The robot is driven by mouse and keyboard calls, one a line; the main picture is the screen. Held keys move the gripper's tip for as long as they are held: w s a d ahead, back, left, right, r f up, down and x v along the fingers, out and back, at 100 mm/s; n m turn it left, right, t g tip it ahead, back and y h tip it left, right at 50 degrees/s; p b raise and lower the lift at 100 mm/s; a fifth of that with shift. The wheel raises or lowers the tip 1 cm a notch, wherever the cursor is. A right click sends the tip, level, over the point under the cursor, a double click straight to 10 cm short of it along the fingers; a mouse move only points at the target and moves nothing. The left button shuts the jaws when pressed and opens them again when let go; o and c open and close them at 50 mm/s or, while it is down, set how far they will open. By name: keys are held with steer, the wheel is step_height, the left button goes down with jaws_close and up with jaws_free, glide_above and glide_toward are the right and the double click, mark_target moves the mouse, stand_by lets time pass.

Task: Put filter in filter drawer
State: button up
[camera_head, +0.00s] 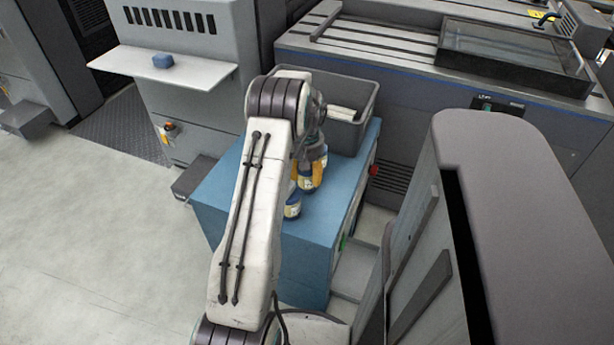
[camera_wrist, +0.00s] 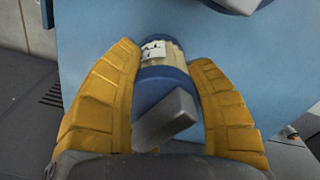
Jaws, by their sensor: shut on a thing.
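My gripper (camera_wrist: 165,70) is shut on a filter (camera_wrist: 160,80), a cylinder with a pale labelled body, a blue end and a grey block-like part. The yellow fingers lie along both its sides in the wrist view. In the head view my gripper (camera_head: 312,172) is low over the blue cabinet (camera_head: 235,200), partly hidden by my arm. I cannot tell whether the held filter touches the cabinet top. No filter drawer can be made out clearly.
A grey bin (camera_head: 368,105) with pale items stands at the cabinet's back. A large grey machine (camera_head: 330,50) is behind it. A white shelf (camera_head: 135,62) holds a small blue object (camera_head: 163,61). The floor at left (camera_head: 80,220) is clear.

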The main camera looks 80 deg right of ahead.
steer(key=r, duration=0.2)
steer(key=s+r, duration=0.1)
steer(key=shift+d+r+p, duration=0.3)
steer(key=s+d+r+p, duration=0.3)
steer(key=s+d+r, duration=0.2)
steer(key=s, duration=0.3)
steer(key=shift+s+d+r, duration=0.3)
steer(key=shift+s+r, duration=0.05)
steer(key=shift+r, duration=0.2)
steer(key=shift+s+f, duration=0.1)
